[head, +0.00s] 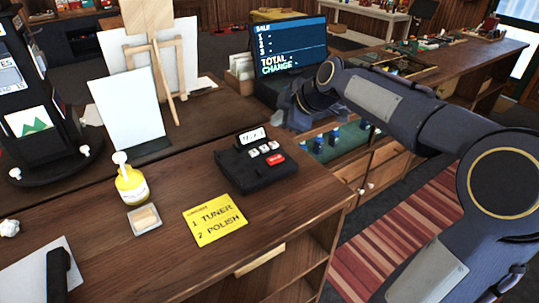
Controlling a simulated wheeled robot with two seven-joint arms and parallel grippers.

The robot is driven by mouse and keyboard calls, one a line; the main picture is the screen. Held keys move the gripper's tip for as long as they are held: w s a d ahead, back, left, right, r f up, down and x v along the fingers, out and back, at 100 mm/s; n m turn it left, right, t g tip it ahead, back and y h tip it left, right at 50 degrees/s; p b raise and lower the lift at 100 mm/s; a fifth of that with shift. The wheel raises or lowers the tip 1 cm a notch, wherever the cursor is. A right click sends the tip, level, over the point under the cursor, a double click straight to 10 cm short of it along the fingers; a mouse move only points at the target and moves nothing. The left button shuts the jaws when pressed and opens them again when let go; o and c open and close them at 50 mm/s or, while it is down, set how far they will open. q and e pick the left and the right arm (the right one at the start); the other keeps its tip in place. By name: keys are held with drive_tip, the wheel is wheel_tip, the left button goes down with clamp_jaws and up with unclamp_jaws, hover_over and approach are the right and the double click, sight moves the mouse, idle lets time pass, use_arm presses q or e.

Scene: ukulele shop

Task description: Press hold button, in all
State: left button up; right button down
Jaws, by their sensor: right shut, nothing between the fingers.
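A black desk device (258,172) sits on the wooden counter. It has a small raised display (251,138), a row of pale buttons (262,149) and one red button (275,160). The button labels are too small to read, so I cannot tell which one is hold. My right arm reaches in from the right, and its gripper (284,112) is shut and empty. In the picture it appears just above and right of the device, apart from the buttons. Its fingertips are hard to make out against the dark background. My left gripper is out of view.
A yellow note (215,220) reading tuner and polish lies in front of the device. A sales screen (290,46) stands behind. Bare counter lies around the note.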

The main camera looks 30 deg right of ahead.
sight(279, 160)
drive_tip(key=shift+s, duration=0.1)
drive_tip(key=shift+f, duration=0.15)
wheel_tip(279, 160, down, 8)
drive_tip(key=b, duration=0.6)
drive_tip(key=shift+f+b, duration=0.3)
drive_tip(key=shift+b, duration=0.2)
idle(1.4)
drive_tip(key=shift+f+b, duration=0.4)
drive_tip(key=shift+b, duration=0.25)
drive_tip(key=shift+f+b, duration=0.5)
drive_tip(key=shift+b, duration=0.05)
idle(0.6)
drive_tip(key=shift+r, duration=0.1)
drive_tip(key=shift+r+p, duration=0.5)
drive_tip(key=shift+r, duration=0.3)
